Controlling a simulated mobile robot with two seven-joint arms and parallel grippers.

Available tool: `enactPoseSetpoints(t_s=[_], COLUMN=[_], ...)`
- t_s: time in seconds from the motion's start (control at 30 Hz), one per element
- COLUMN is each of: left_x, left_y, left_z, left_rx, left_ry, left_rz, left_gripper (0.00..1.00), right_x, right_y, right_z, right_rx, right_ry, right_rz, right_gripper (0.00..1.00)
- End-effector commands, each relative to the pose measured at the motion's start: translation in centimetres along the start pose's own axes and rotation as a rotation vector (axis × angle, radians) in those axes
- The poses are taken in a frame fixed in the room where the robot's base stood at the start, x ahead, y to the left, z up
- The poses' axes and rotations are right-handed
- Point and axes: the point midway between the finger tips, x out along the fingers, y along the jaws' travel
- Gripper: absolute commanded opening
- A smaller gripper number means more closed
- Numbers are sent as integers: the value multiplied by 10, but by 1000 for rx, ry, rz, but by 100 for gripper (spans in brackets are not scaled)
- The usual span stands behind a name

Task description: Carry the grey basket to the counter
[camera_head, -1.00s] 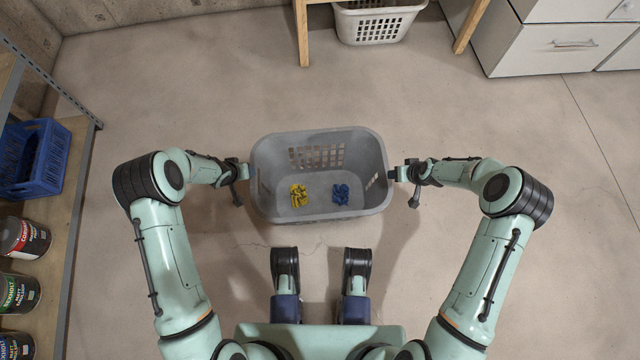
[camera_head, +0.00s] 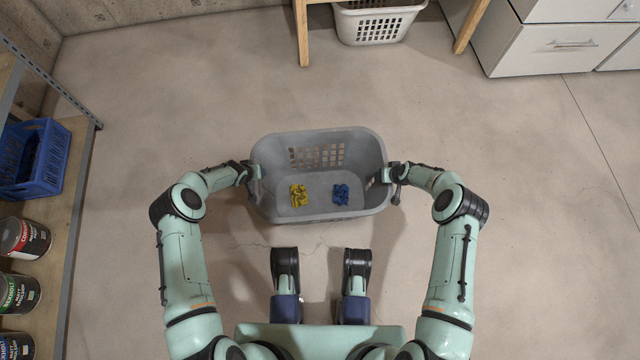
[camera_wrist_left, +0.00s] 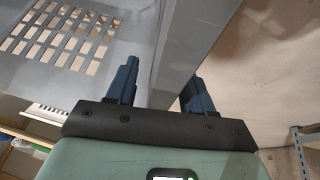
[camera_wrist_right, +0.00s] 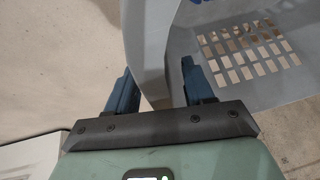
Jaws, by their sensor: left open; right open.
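The grey basket (camera_head: 320,214) stands on the floor in front of me, with yellow pieces (camera_head: 299,195) and blue pieces (camera_head: 341,194) inside. My left gripper (camera_head: 254,172) is open at its left side, and my right gripper (camera_head: 387,174) is open at its right side. In the left wrist view the basket wall (camera_wrist_left: 185,45) runs between the open fingers (camera_wrist_left: 160,88). In the right wrist view the wall (camera_wrist_right: 150,45) also runs between the open fingers (camera_wrist_right: 160,90). I cannot tell whether the fingers touch it.
A white drawer unit (camera_head: 545,48) stands at the upper right; I cannot tell if it is the counter. A pale laundry basket (camera_head: 378,27) sits between wooden legs (camera_head: 301,30) at the top. Shelves at left hold a blue crate (camera_head: 35,158) and paint cans (camera_head: 24,238). Floor around is clear.

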Motion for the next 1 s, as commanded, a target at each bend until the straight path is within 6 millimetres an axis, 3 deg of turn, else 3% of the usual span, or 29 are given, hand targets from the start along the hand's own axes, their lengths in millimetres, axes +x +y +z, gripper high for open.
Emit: enactPoseSetpoints(t_s=[0.2, 0.27, 0.37, 0.4, 1.0], left_x=[0, 0, 0, 0, -9], left_y=[0, 0, 0, 0, 2], left_z=[0, 0, 0, 0, -3], left_rx=[0, 1, 1, 1, 1], left_ry=[0, 0, 0, 0, 3], left_rz=[0, 0, 0, 0, 2], left_gripper=[52, 36, 3, 0, 0], right_x=[0, 0, 0, 0, -9], right_y=[0, 0, 0, 0, -1], right_z=[0, 0, 0, 0, -3], right_rx=[0, 0, 0, 0, 0], right_ry=[0, 0, 0, 0, 2], right_rz=[0, 0, 0, 0, 0], right_gripper=[52, 36, 4, 0, 0])
